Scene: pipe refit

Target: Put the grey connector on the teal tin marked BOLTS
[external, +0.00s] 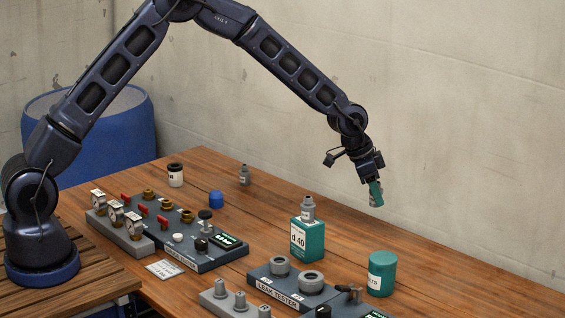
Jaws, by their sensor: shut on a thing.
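My gripper (374,181) is shut on a small teal-and-grey piece (377,196), high above the right part of the table; the fingers hide some of it, and I cannot tell exactly what it is. One grey connector (308,210) stands upright on the teal box (308,243) labelled "d 40". Another small grey connector-like piece (244,175) stands on the table near the wall. A round teal tin (381,276) stands at the right, below my gripper; its white label is too small and turned to read.
A panel with valves (178,232) and several gauges is at left. A blue cap (216,199) and a white jar with dark lid (175,175) stand behind. The table's far right is clear.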

